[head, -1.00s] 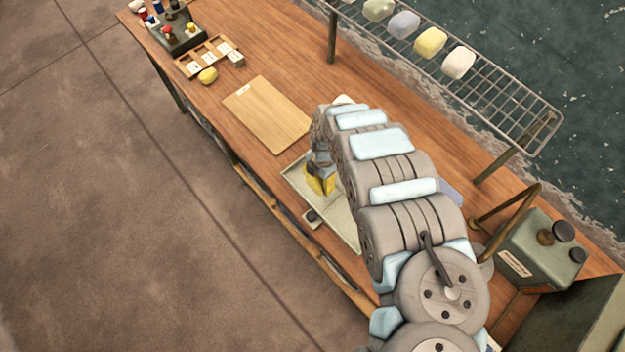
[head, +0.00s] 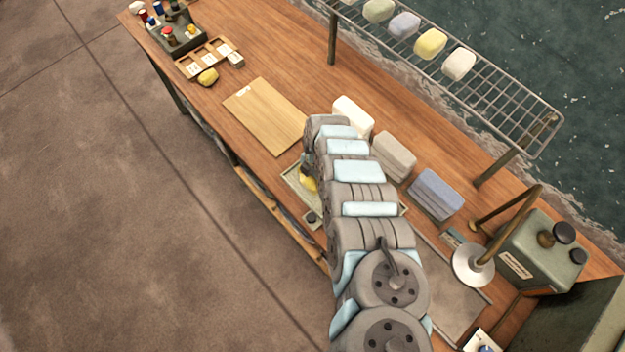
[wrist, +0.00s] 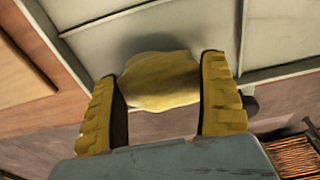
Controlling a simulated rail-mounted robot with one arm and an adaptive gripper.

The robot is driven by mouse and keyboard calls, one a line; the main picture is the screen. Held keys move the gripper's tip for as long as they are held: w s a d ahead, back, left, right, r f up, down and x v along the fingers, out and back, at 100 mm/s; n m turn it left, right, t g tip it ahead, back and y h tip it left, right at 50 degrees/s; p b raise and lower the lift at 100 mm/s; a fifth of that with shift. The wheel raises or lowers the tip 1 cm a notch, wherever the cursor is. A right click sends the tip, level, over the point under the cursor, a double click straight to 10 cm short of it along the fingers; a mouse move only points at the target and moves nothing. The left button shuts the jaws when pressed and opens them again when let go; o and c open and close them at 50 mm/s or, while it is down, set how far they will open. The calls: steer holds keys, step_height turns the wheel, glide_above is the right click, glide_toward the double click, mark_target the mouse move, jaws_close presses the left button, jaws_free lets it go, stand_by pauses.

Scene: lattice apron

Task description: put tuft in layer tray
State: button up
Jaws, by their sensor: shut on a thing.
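A yellow tuft (wrist: 165,88) sits between the two yellow fingers of my gripper (wrist: 160,72) in the wrist view. The gripper is shut on it. Behind the tuft is the pale layer tray (wrist: 185,22), with thin dividing ridges; a shadow falls on it beside the tuft. I cannot tell whether the tuft touches the tray. In the head view the layer tray (head: 296,193) lies near the bench's front edge, largely covered by my arm. My gripper (head: 308,184) shows there only as a bit of yellow, and the tuft cannot be made out.
A wooden board (head: 265,115) lies left of the tray. White, grey and blue stacks (head: 435,195) stand behind my arm. Another yellow lump (head: 208,76) lies by a small sectioned wooden box (head: 190,70).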

steer(key=shift+f, duration=0.85)
steer(key=o, duration=0.8)
steer(key=shift+d, duration=0.1)
steer(key=shift+r, duration=0.1)
